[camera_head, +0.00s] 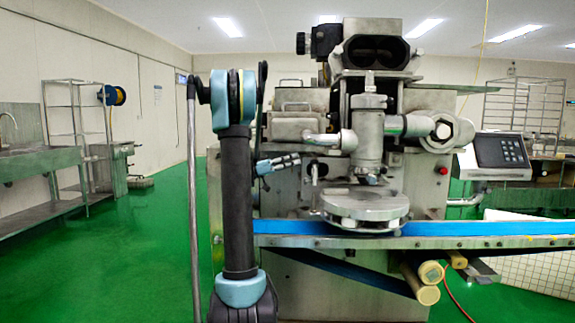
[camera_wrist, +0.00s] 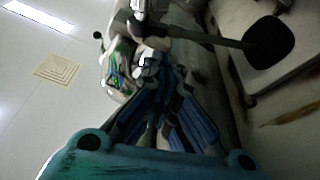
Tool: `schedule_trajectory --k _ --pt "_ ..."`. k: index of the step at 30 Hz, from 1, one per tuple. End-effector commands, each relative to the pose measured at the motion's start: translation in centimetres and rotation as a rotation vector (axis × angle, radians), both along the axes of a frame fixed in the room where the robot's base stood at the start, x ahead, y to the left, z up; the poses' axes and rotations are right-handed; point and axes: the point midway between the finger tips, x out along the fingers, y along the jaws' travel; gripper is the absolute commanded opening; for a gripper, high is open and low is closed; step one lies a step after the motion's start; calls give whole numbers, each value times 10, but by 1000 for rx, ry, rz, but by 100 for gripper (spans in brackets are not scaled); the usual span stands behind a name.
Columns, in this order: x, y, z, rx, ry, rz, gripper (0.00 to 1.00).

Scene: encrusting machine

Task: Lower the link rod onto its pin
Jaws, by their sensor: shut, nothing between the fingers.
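My gripper (camera_head: 297,160) is at the left front of the encrusting machine, its fingers pointing right. It is shut and empty. In the wrist view my gripper's fingers (camera_wrist: 163,85) come together toward the machine. A short metal rod (camera_head: 323,138) with a rounded end lies level just above and right of my fingertips, beside the upright cylinder (camera_head: 369,130). In the wrist view a dark bar (camera_wrist: 205,36) with a black oval end runs across beyond the fingers. I cannot tell which of these is the link rod. I cannot make out its pin.
A round metal plate (camera_head: 366,203) sits below the cylinder, over a blue conveyor belt (camera_head: 480,242). A control panel (camera_head: 500,151) stands at the right. A sink bench (camera_head: 45,158) is at the left wall. The green floor (camera_head: 140,240) between is clear.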

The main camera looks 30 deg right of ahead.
Motion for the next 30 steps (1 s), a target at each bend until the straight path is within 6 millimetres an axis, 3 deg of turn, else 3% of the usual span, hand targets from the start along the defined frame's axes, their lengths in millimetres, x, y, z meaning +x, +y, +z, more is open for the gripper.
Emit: schedule_trajectory --k 6,12,30 --pt "-16 -32 10 0 -1 -2 0" --pt "-25 -49 16 0 -1 -1 0" --pt "-31 -59 16 -5 -10 -9 0"
